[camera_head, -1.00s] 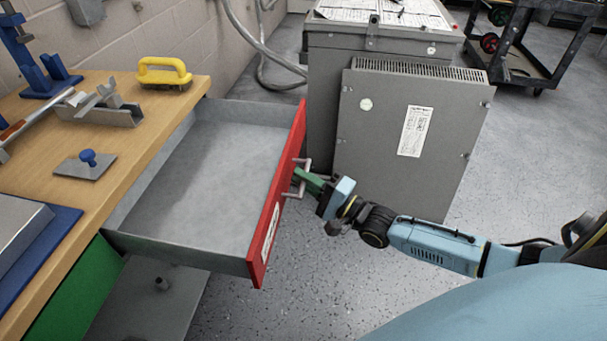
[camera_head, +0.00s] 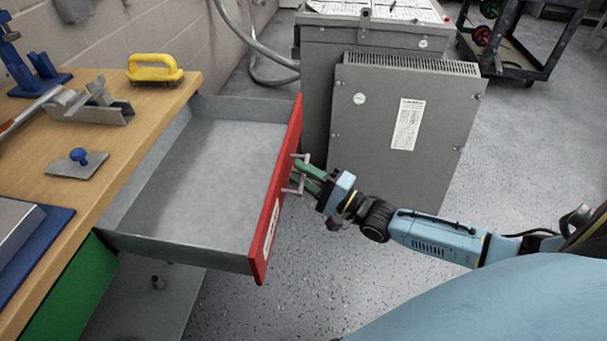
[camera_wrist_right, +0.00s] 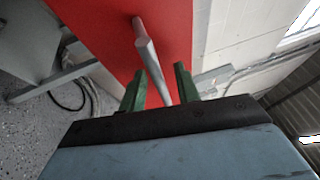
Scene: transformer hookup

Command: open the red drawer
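The red drawer (camera_head: 278,205) is pulled far out of the wooden workbench (camera_head: 120,150), and its grey inside (camera_head: 205,180) is empty. Its metal handle (camera_head: 297,176) is on the red front. My right gripper (camera_head: 306,178) is at the handle with its green fingers apart. In the right wrist view, the red front (camera_wrist_right: 110,30) and the handle bar (camera_wrist_right: 150,60) show ahead. The bar runs between the two green fingers (camera_wrist_right: 158,88), with a gap on both sides. My left gripper is not in view.
A yellow handled tool (camera_head: 154,70), a metal bracket (camera_head: 95,105) and a blue-knobbed plate (camera_head: 77,162) lie on the bench. A grey transformer cabinet (camera_head: 400,130) stands behind my right gripper. Speckled floor (camera_head: 300,290) is clear in front of the drawer.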

